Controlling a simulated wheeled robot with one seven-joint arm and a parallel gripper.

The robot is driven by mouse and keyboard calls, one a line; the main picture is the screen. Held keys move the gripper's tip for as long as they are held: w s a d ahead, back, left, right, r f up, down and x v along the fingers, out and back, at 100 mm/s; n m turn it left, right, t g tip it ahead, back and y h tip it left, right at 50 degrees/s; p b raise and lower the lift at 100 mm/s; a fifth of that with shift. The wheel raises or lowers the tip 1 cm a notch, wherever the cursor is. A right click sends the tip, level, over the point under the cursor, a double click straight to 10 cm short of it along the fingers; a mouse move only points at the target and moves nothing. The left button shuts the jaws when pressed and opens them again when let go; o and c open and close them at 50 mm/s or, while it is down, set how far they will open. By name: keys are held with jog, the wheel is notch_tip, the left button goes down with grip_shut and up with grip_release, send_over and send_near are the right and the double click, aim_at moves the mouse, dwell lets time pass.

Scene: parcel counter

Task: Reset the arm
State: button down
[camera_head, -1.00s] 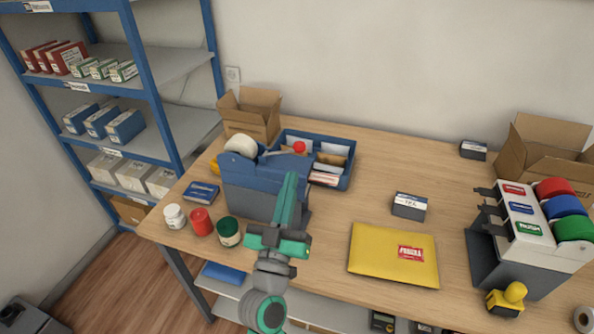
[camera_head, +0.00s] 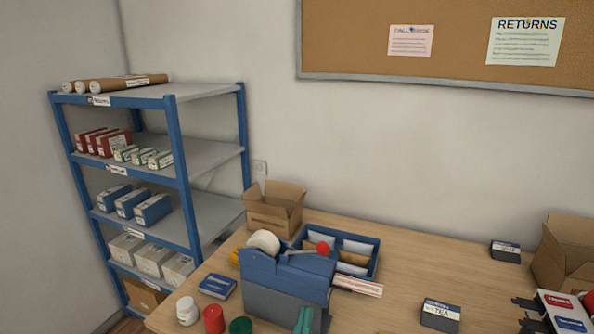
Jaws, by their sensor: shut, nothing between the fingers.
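My gripper (camera_head: 303,320) shows only as its teal tip at the bottom edge, in front of the blue and grey tape dispenser (camera_head: 285,285). It is shut and empty. The rest of my arm is below the picture. I cannot tell how far the tip is from the dispenser.
The counter (camera_head: 405,270) holds an open carton (camera_head: 275,208), a blue tray (camera_head: 374,262), a TEA box (camera_head: 440,315) and several small jars at the front left. A blue-framed shelf (camera_head: 182,175) stands left. The counter's middle is mostly clear.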

jog(key=s+a+f+n+g+y, duration=0.2)
jog(key=s+f+g+y, duration=0.15)
jog(key=s+f, duration=1.1)
jog(key=s+f+m+g, duration=0.1)
jog(key=s+f, duration=0.2)
jog(key=s, duration=0.7)
jog(key=s+f+m+g+y, duration=0.1)
jog(key=s+f, duration=0.2)
jog(key=s, duration=0.7)
jog(key=shift+d+f+g, duration=0.15)
jog(key=shift+f+g, duration=0.2)
